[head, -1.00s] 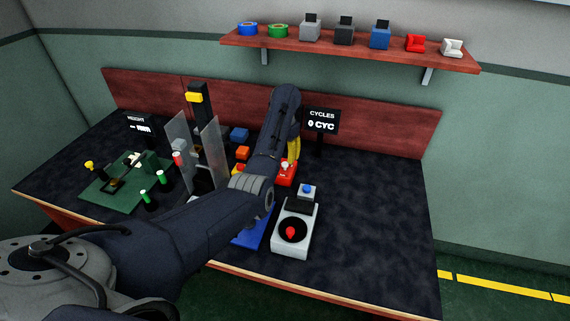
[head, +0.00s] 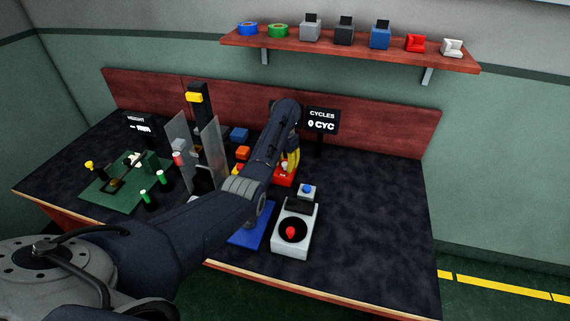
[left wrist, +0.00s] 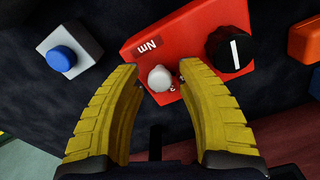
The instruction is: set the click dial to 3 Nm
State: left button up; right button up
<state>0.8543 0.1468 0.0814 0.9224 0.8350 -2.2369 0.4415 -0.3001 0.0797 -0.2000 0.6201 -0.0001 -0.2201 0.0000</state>
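A red box (left wrist: 192,28) with an "Nm" label fills the middle of the left wrist view; it also shows in the head view (head: 284,180), partly behind my left arm. It carries a black knob (left wrist: 236,49) with a white pointer line and a small white knob (left wrist: 160,78) near the label. A small digit beside the white knob is partly hidden and I cannot read it surely. My left gripper (left wrist: 160,68) has its yellow fingers apart, one on each side of the white knob, with narrow gaps showing. My right gripper is not in view.
A light box with a blue button (left wrist: 61,59) stands left of the red box in the wrist view. In the head view, a white unit with a red knob (head: 291,232) stands in front. A clear panel (head: 209,150) stands left. The table's right side is free.

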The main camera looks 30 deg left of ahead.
aim_at(285, 163)
pick_arm(q)
grip_shut()
dwell(0.3)
jog(key=m, duration=0.4)
jog(key=shift+m, duration=2.5)
jog(key=shift+o, duration=1.5)
grip_release()
notch_tip(285, 163, up, 12)
